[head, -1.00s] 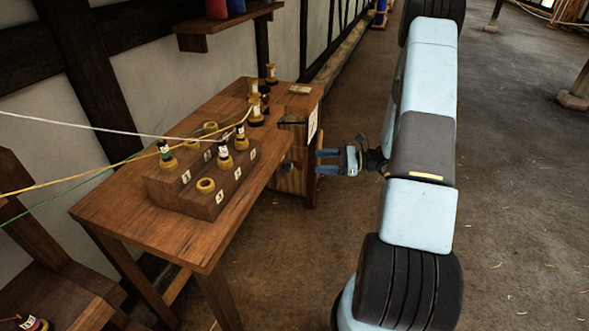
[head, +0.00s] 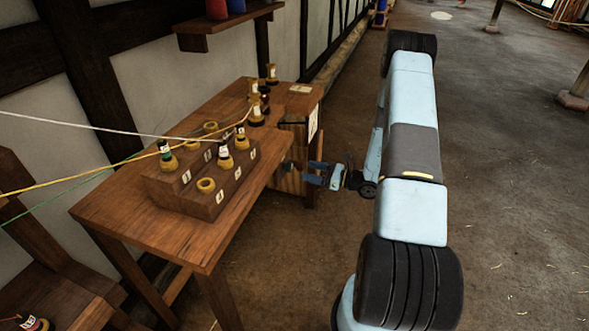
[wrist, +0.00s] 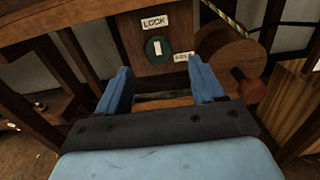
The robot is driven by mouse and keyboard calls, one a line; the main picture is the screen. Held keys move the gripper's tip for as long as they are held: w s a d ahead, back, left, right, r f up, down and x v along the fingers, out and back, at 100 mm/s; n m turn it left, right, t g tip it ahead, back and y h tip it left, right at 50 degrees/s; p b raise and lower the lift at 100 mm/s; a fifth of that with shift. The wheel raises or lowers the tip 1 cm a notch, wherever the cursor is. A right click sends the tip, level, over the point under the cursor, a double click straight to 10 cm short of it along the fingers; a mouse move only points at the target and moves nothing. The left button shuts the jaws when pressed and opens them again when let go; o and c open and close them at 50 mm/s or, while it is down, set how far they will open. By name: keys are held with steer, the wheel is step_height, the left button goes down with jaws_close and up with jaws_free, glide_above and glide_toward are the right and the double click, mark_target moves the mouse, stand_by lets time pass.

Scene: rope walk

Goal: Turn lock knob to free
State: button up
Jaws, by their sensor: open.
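The lock knob (wrist: 158,49) is a dark green disc with an upright white bar, set in a wooden panel. The LOCK label (wrist: 154,21) is right above it, in line with the bar. A smaller label (wrist: 181,57), too small to read surely, sits at its lower right. My gripper (wrist: 161,80) is open and empty, with its blue fingers apart and the knob showing between and beyond them, untouched. In the head view my gripper (head: 309,173) is just right of the table's side, pointing left. The knob cannot be made out surely there.
A wooden drum (wrist: 230,58) with rope and a reddish handle (wrist: 249,89) is close to my right finger. The wooden table (head: 120,215) carries a stepped block (head: 222,200) with several bobbins. Taut yarns cross at left. The floor (head: 520,180) at right is mostly clear.

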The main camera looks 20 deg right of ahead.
mark_target(292, 167)
steer(key=x, duration=0.6)
steer(key=shift+w+a, duration=0.1)
steer(key=shift+a, duration=0.1)
